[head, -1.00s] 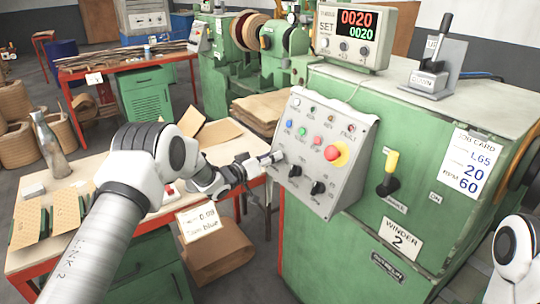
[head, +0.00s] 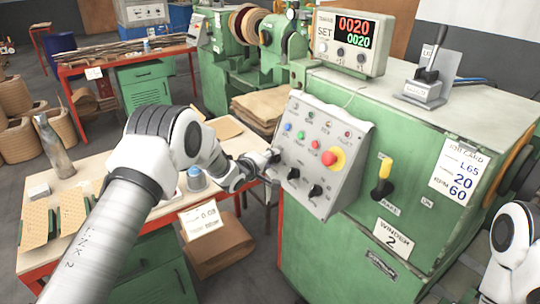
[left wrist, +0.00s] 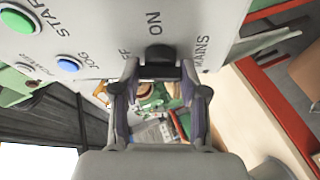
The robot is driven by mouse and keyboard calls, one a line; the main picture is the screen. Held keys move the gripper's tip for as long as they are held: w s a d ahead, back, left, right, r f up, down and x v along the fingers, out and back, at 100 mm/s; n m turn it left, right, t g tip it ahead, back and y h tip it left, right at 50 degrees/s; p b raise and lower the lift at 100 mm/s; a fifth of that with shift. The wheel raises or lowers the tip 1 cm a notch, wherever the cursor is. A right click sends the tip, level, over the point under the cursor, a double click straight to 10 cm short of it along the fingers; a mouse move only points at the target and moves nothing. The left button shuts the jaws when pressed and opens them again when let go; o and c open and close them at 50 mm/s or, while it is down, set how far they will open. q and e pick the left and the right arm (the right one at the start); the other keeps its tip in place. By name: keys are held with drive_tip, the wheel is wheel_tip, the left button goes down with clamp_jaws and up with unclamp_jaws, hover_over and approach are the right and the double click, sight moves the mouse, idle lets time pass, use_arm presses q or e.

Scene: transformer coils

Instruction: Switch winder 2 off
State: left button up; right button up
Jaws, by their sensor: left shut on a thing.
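Winder 2 is the green machine (head: 345,240) at right, with a "WINDER 2" label on its side. Its grey sloping control panel (head: 335,185) carries small lamps, coloured push buttons, a red stop button (head: 329,158) on yellow, and black knobs. My left gripper (head: 268,159) is at the panel's left edge. In the left wrist view, its fingers (left wrist: 159,75) are shut on the black mains knob (left wrist: 160,53), between the OFF and ON marks. I cannot tell which mark the knob points to. My right gripper is out of view.
A yellow-handled lever (head: 384,178) sticks out right of the panel.

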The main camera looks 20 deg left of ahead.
use_arm(q)
drive_tip(key=shift+r+n+g+p, duration=0.25)
drive_tip(key=shift+n+p, duration=0.2)
drive_tip(key=shift+n, duration=0.45)
drive_tip(key=shift+f, duration=0.15)
drive_tip(key=o, duration=1.2)
drive_tip(key=shift+a, duration=0.15)
drive_tip(key=shift+c, duration=0.2)
drive_tip(key=v, duration=1.2)
